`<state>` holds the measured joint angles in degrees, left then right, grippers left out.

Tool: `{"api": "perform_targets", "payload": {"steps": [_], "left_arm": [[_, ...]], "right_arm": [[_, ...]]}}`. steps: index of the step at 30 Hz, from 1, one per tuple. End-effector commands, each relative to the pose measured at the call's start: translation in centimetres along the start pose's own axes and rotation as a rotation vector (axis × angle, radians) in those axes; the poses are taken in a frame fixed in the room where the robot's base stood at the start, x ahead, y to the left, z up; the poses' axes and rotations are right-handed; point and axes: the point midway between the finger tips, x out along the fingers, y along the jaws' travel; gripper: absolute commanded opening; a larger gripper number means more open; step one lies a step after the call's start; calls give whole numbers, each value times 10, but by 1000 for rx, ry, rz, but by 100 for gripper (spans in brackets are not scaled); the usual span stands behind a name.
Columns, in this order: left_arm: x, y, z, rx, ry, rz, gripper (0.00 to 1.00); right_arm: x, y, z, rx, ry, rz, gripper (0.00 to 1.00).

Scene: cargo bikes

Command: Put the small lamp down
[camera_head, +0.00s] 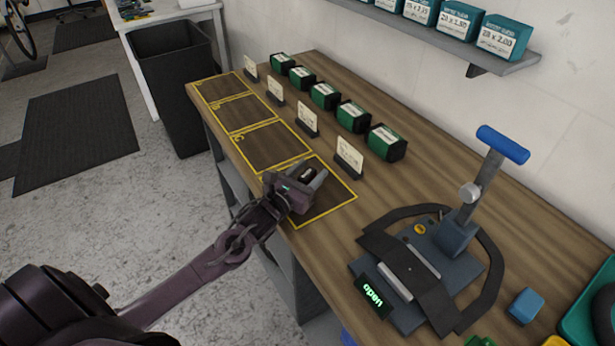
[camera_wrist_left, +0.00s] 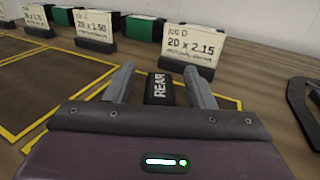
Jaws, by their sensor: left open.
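The small lamp, a black block with a white REAR label, shows between my left fingers in the left wrist view (camera_wrist_left: 160,88). In the head view it is mostly hidden by my left gripper (camera_head: 311,173), with a small dark and pale part (camera_head: 307,174) showing. The lamp appears to rest on the bench within the front yellow-outlined square (camera_head: 328,206). My left gripper is open around it, one finger on each side, with a narrow gap visible in the wrist view. A card reading job D, 20 x 2.15 (camera_wrist_left: 190,50) stands just behind the lamp. My right gripper is not in view.
The other yellow squares (camera_head: 272,146) look empty. Several card holders and green boxes (camera_head: 386,143) line the bench behind them. A clamp fixture (camera_head: 455,235) with a blue-handled lever and an "open" display stands to the right, near a blue block (camera_head: 525,306).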

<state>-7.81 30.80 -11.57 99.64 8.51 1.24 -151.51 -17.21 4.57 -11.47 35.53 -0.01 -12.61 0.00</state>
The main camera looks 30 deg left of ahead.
Motion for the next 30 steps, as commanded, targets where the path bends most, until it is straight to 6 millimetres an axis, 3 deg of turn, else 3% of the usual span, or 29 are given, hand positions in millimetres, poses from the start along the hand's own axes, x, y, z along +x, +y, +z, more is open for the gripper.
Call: {"api": "perform_targets", "payload": {"steps": [9, 21, 30], "left_arm": [[6, -1, -1, -1, 1, -1, 49], [6, 0, 0, -1, 0, -1, 0], [6, 0, 3, 1, -1, -1, 0]], "right_arm": [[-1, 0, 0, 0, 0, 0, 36], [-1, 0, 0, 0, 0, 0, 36], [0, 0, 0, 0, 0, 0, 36]]}}
